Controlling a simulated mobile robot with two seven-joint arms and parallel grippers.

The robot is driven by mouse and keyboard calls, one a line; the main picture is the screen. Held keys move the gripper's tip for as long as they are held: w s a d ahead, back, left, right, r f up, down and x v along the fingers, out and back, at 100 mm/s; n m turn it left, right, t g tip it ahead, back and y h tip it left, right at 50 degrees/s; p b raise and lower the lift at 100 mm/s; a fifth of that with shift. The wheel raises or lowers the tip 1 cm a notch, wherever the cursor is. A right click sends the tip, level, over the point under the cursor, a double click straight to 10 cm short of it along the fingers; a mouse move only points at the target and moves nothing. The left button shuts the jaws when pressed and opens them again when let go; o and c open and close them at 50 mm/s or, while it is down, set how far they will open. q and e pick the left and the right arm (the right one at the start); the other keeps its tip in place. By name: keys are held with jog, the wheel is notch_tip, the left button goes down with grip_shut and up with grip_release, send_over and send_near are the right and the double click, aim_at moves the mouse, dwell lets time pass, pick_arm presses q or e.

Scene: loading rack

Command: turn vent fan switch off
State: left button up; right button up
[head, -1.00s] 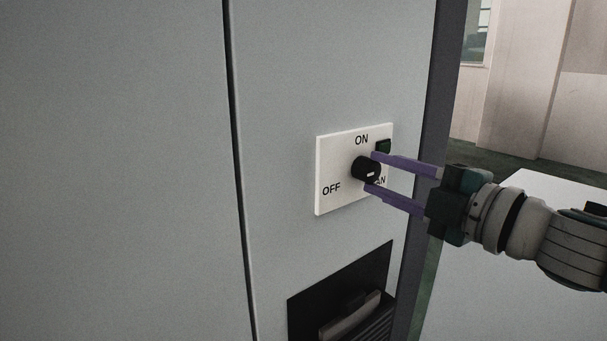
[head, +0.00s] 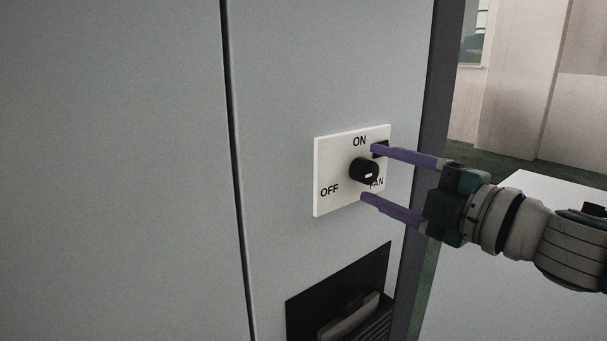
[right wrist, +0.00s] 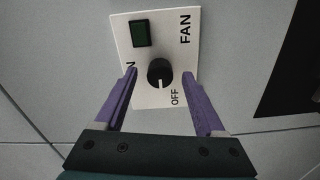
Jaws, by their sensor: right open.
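The vent fan switch is a black knob (head: 364,169) with a white mark, on a white plate (head: 328,206) lettered ON, OFF and FAN. In the right wrist view the knob (right wrist: 160,72) has its mark pointing down the picture, to the side of the OFF lettering. A small dark green lamp square (right wrist: 140,33) sits on the plate. My right gripper (head: 368,172) is open, its purple fingers on either side of the knob with gaps on both sides. The upper finger partly hides the lamp square in the head view. My left gripper is not in view.
The plate is on a grey cabinet face (head: 330,70) with a vertical seam to its left. A dark recess with a handle (head: 350,318) lies below. A white surface (head: 520,290) stands at the right, beyond my arm.

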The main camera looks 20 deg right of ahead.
jog(key=v, duration=1)
jog(key=shift+b, duration=0.4)
